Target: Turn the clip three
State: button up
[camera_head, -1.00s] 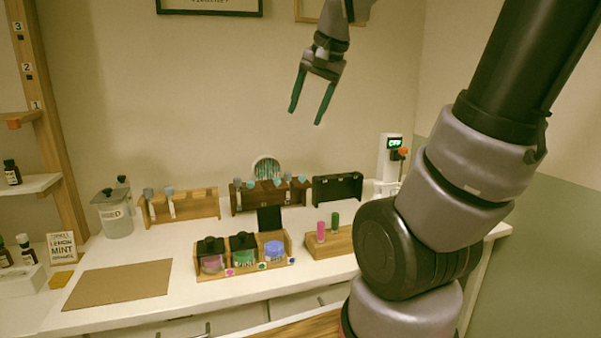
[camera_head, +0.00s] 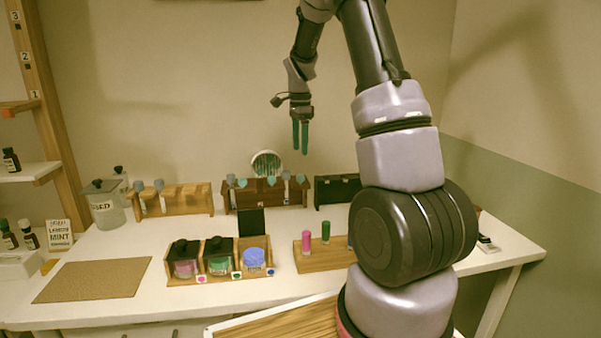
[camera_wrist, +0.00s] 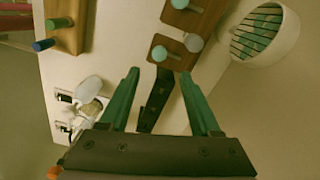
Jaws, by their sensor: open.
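A wooden post (camera_head: 42,125) stands at the far left in the head view, with the numbers 3, 2 and 1 from top to bottom. The label 3 (camera_head: 15,17) is near the top edge. A small dark piece (camera_head: 18,29) sits just below it; it is too small to tell whether it is a clip or how it is turned. My gripper (camera_head: 300,152) is in the air above the back of the table, far right of the post. In the wrist view its green fingers (camera_wrist: 159,74) are apart, with nothing held between them.
Wooden racks (camera_head: 265,193) and a black rack (camera_head: 337,188) line the table's back. A three-jar holder (camera_head: 195,278), a peg block (camera_head: 315,260), a cork mat (camera_head: 95,280) and a canister (camera_head: 107,212) stand on the table. A shelf with bottles (camera_head: 40,171) joins the post.

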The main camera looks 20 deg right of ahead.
aim_at(300, 175)
notch_tip(300, 175, down, 10)
jog(key=shift+r, duration=0.15)
dwell(0.3)
grip_shut()
